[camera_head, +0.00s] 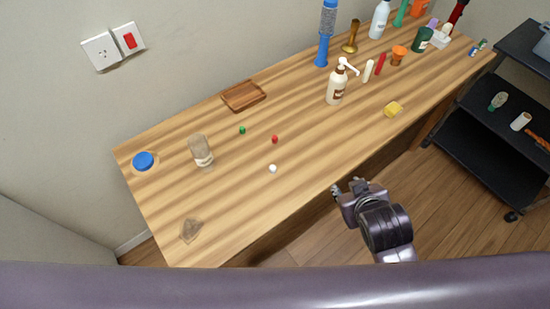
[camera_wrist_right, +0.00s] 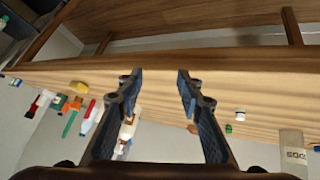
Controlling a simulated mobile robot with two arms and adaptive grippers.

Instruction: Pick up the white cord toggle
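The white cord toggle (camera_head: 272,168) is a small white round piece on the wooden table, near its front edge, left of centre in the head view. A small white piece that looks like it shows in the right wrist view (camera_wrist_right: 240,115), right of the fingers. My right gripper (camera_head: 347,187) is off the table's front edge, to the right of the toggle and apart from it. In the right wrist view its two fingers (camera_wrist_right: 160,76) are spread with nothing between them. My left gripper is not in view.
A red piece (camera_head: 275,139) and a green piece (camera_head: 242,130) lie behind the toggle. A glass jar (camera_head: 201,152) stands to the left, a pump bottle (camera_head: 336,88) and a yellow sponge-like block (camera_head: 393,109) to the right. A wooden tray (camera_head: 243,96) is at the back.

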